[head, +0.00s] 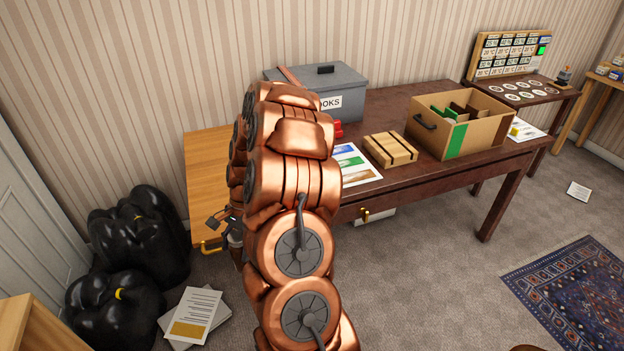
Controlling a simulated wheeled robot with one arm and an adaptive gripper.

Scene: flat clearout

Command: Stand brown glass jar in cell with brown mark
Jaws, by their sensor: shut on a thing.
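My gripper (221,219) shows small and dark at the left of my copper arm, near the table's left end. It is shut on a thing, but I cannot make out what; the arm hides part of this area. I cannot pick out the brown glass jar. A cardboard box (488,138) with a dark handle stands open on the table's right part. Green and brown dividers (463,106) show inside it. A green strip (456,141) marks its front. I cannot make out a brown mark on a cell, and the cell floors are hidden.
A grey lidded bin (352,85) and a slatted wooden block (391,149) stand on the dark table (440,178). A sheet with coloured bands (353,166) lies there. A brass handle (211,249) is below my gripper. Black bags (140,235) and papers (196,314) crowd the left floor.

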